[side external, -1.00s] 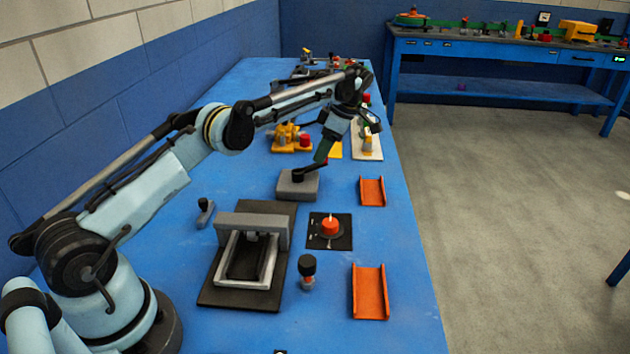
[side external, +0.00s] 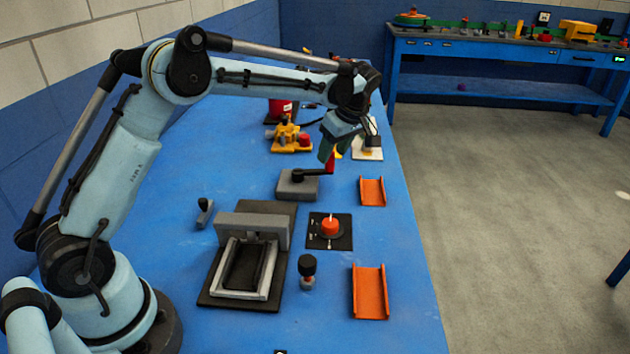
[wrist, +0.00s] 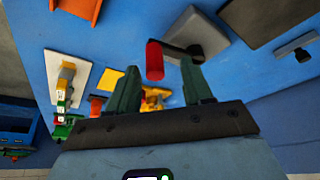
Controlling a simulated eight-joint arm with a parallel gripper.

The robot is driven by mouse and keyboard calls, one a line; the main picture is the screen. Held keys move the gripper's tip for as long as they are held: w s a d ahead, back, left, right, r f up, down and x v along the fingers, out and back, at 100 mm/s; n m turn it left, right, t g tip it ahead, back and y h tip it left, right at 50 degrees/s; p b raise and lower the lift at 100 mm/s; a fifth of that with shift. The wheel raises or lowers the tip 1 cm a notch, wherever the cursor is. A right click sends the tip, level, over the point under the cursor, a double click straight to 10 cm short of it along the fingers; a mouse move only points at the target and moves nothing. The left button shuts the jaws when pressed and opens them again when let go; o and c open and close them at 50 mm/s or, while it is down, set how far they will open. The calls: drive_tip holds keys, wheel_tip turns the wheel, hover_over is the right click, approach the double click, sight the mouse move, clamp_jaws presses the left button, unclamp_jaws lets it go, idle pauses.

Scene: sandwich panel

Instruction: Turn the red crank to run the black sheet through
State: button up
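The red crank handle (side external: 330,163) stands upright at the end of a black arm on a grey block (side external: 297,190). My gripper (side external: 327,152) is just above the handle in the side view. In the wrist view my gripper (wrist: 161,66) is open, its two green fingers apart. The red handle (wrist: 154,60) shows in the gap between the fingertips, nearer the left one; contact cannot be told. A black sheet (side external: 243,268) lies inside a light grey frame on a dark base, with a grey bridge (side external: 255,228) across its far end.
Orange channels (side external: 372,191) (side external: 369,292) lie along the right edge of the blue table. A black pad with a red knob (side external: 331,226), a black-topped post (side external: 307,270) and a small grey lever (side external: 204,213) stand nearby. Yellow parts (side external: 290,140) are behind the crank.

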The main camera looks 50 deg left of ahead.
drive_tip(key=v, duration=0.9)
drive_tip(key=s+d+r+m+t+h, duration=0.2)
drive_tip(key=s+r+m+t, duration=0.1)
drive_tip(key=s+m, duration=0.45)
drive_tip(key=s+d+f+m+t+h, duration=0.1)
drive_tip(key=s+d+f+m, duration=0.1)
drive_tip(key=s+m, duration=0.3)
drive_tip(key=s+d+f+m+t+h, duration=0.1)
drive_tip(key=s+f+m, duration=0.3)
drive_tip(key=s, duration=0.6)
drive_tip(key=shift+d+f+m+t+h, duration=0.3)
drive_tip(key=shift+d+f+m+t, duration=0.1)
drive_tip(key=shift+d+m+t, duration=0.3)
drive_tip(key=shift+a, duration=0.1)
